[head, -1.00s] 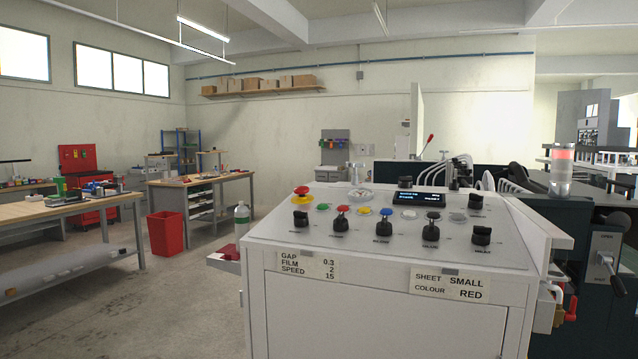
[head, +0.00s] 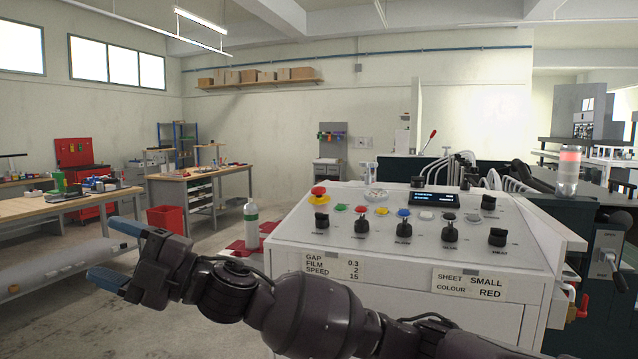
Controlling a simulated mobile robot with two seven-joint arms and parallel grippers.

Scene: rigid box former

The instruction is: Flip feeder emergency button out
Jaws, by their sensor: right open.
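A red mushroom-head emergency button (head: 319,191) on a yellow base sits at the far left of the sloped control panel (head: 345,229). I cannot read a label on it, nor tell whether it is pressed in or out. My right gripper (head: 104,248) is at the left of the head view, its arm crossing in front of the white cabinet from the lower right. Its two blue-tipped fingers are apart with nothing between them. It is well left of the button and below it in the picture, not touching the panel. My left gripper is not in view.
Several black knobs, coloured push buttons and a small display (head: 434,199) share the panel with the button. A bottle (head: 251,224) stands left of the cabinet. Workbenches (head: 200,183) and a red bin (head: 166,219) are further back left. A signal lamp (head: 568,172) stands at right.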

